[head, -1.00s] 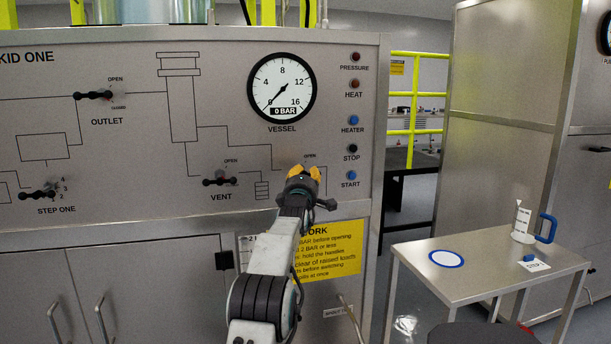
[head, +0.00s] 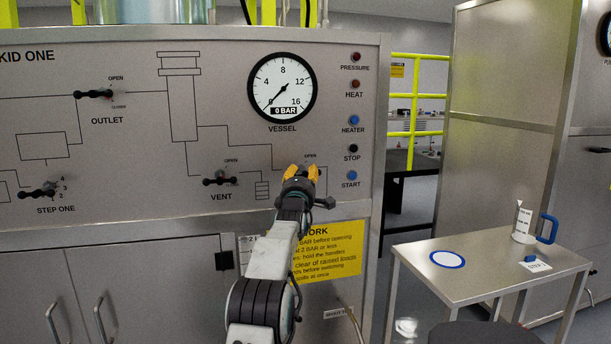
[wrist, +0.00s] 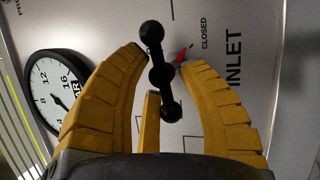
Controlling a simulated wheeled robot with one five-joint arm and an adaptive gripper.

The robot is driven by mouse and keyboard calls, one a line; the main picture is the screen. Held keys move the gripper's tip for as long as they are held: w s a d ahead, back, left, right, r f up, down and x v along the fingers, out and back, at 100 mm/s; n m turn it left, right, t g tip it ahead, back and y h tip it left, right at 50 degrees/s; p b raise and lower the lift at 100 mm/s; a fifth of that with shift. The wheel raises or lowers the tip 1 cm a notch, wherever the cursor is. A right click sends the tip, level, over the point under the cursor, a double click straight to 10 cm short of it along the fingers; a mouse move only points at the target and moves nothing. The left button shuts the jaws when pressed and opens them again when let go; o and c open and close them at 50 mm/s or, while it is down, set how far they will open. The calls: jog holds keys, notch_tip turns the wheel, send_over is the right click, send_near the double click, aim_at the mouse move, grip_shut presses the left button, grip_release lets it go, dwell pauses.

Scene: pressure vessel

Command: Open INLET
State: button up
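The INLET handle (wrist: 160,72) is a black bar with ball ends, seen in the wrist view on the grey panel. A small red pointer (wrist: 183,54) beside it points toward the word CLOSED. My gripper (wrist: 163,62) has yellow fingers spread on both sides of the handle, with a gap, and a third finger close to its lower part. Contact cannot be told. In the head view my gripper (head: 301,173) is at the panel below the INLET's OPEN label (head: 310,156) and hides the handle.
The VESSEL gauge (head: 282,87) reads 0 BAR. The VENT handle (head: 220,181) is left of my gripper, and the push buttons (head: 353,120) are to its right. A yellow notice (head: 335,250) is below. A steel table (head: 480,268) with a jug (head: 523,222) stands at right.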

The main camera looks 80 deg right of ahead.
jog(key=shift+o, duration=1.3)
jog(key=shift+s, duration=0.15)
jog(key=shift+s+a, duration=0.1)
jog(key=shift+a, duration=0.05)
jog(key=v, duration=1.1)
jog(key=shift+a, duration=0.35)
jog(key=shift+f, duration=0.15)
jog(key=shift+o, duration=0.2)
